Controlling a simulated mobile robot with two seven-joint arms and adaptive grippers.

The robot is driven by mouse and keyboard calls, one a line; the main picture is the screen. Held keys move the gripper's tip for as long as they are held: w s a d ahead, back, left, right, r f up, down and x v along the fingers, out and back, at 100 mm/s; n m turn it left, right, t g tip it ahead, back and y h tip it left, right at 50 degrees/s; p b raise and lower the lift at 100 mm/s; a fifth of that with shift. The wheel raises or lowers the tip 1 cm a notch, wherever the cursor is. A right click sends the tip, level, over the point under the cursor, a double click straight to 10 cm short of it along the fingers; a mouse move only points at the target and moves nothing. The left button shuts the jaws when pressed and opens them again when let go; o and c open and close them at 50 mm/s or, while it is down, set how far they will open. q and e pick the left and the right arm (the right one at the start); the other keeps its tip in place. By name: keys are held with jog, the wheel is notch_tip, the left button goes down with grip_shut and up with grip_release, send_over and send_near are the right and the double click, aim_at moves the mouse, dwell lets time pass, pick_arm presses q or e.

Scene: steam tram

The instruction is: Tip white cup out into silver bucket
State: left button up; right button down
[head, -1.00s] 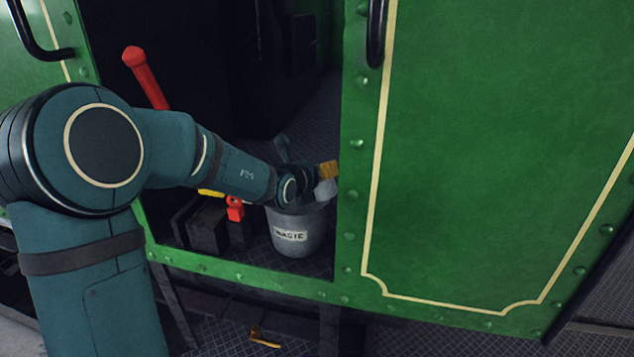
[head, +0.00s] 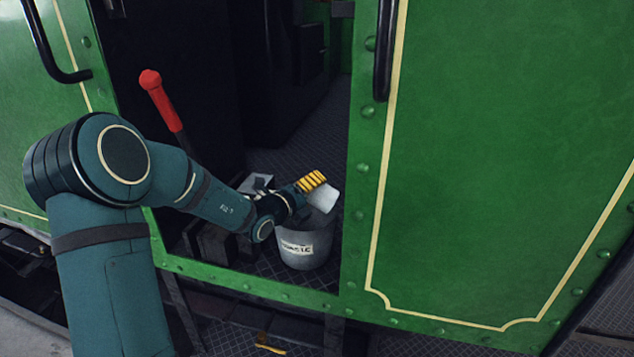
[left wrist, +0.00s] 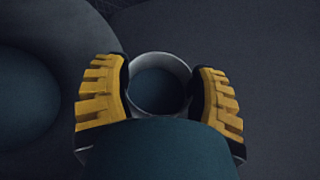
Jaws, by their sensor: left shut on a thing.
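The silver bucket (head: 302,262), with a dark-lettered label on its front, stands upright on the cab floor just inside the doorway. My left gripper (head: 313,184), with yellow finger pads, is shut on the white cup (head: 325,199) and holds it above the bucket's rim. The cup looks tilted in the head view. In the left wrist view the cup's round rim (left wrist: 160,57) shows between the two finger pads, with a dark teal area inside it. I cannot tell what is in the cup or bucket. My right gripper is not in view.
The green side panel (head: 500,160) stands close right of the bucket. A red-handled lever (head: 160,98) rises left, behind my arm. Dark blocks (head: 212,243) sit left of the bucket. A small yellow thing (head: 268,343) lies below the doorway.

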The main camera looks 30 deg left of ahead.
pick_arm(q)
jog(key=shift+a+n+t, duration=0.3)
jog(key=shift+a+n, duration=0.05)
jog(key=shift+n, duration=0.25)
jog(key=shift+s+a+r+n+t+h+p, duration=0.15)
jog(key=shift+n+t+p, duration=0.1)
jog(key=shift+n+p, duration=0.3)
jog(key=shift+w+a+f+n+t+h+p, duration=0.15)
jog(key=shift+n+t+p, duration=0.1)
jog(key=shift+n+p, duration=0.3)
jog(key=n, duration=0.1)
jog(key=n+t+p, duration=0.1)
jog(key=n, duration=0.1)
jog(key=shift+s+a+r, duration=0.15)
jog(key=shift+s+a, duration=0.05)
jog(key=shift+a, duration=0.2)
dwell(2.1)
